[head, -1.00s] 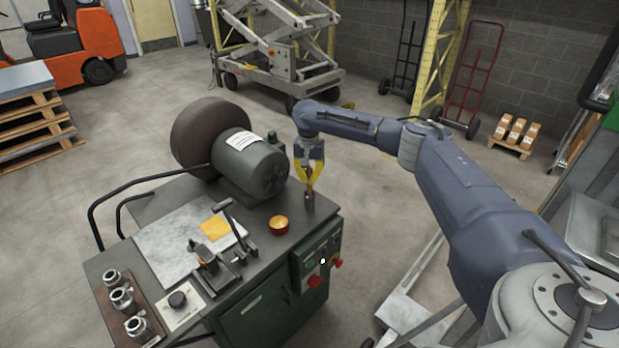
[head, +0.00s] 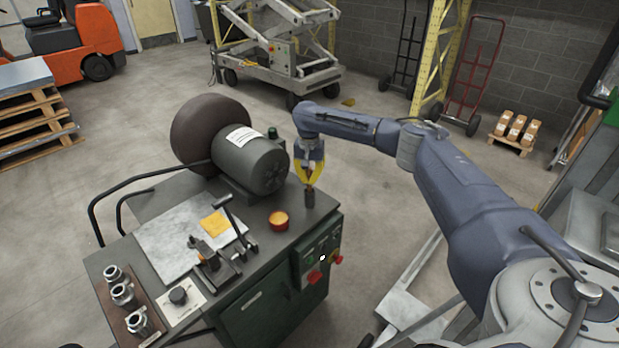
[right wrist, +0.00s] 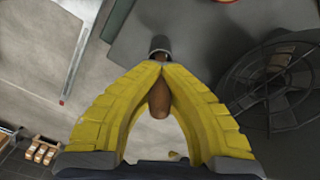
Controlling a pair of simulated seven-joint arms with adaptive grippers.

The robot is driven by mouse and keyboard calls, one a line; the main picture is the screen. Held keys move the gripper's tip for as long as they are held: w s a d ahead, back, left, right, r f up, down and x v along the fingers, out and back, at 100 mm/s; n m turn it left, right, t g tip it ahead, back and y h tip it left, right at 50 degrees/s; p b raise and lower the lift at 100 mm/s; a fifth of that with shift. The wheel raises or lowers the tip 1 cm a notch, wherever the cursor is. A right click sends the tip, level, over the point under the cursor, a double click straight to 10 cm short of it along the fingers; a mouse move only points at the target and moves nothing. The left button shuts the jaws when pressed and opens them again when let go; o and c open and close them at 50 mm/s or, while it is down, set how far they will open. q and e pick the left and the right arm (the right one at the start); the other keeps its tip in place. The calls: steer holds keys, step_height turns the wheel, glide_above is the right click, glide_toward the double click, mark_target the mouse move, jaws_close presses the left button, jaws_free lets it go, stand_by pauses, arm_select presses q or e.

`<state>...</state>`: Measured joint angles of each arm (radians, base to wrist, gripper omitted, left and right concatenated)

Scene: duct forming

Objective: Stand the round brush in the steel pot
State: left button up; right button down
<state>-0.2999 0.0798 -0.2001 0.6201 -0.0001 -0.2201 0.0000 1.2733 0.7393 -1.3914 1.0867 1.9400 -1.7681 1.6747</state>
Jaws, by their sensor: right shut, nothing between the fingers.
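The steel pot (head: 309,198) is a small dark cylinder near the far right corner of the dark machine bench. It also shows just beyond my fingertips in the right wrist view (right wrist: 160,44). The round brush's brown handle (right wrist: 159,98) shows in the gap between my yellow fingers, in line with the pot. Its lower part and bristles are hidden, so I cannot tell how deep it sits. My right gripper (head: 309,186) points down right above the pot, its fingertips together. It fills the right wrist view (right wrist: 158,66). My left gripper is not in view.
A grey motor (head: 250,162) with a large dark wheel stands left of the pot. An orange-topped round piece (head: 279,220) sits in front. A lever clamp (head: 215,262), a yellow cloth (head: 214,223) and several metal fittings (head: 122,293) occupy the left part of the bench.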

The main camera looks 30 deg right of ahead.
steer(key=shift+f, duration=0.25)
steer(key=c, duration=2.1)
jaws_free()
steer(key=o, duration=0.6)
steer(key=shift+w+r, duration=0.1)
steer(key=shift+r, duration=5.9)
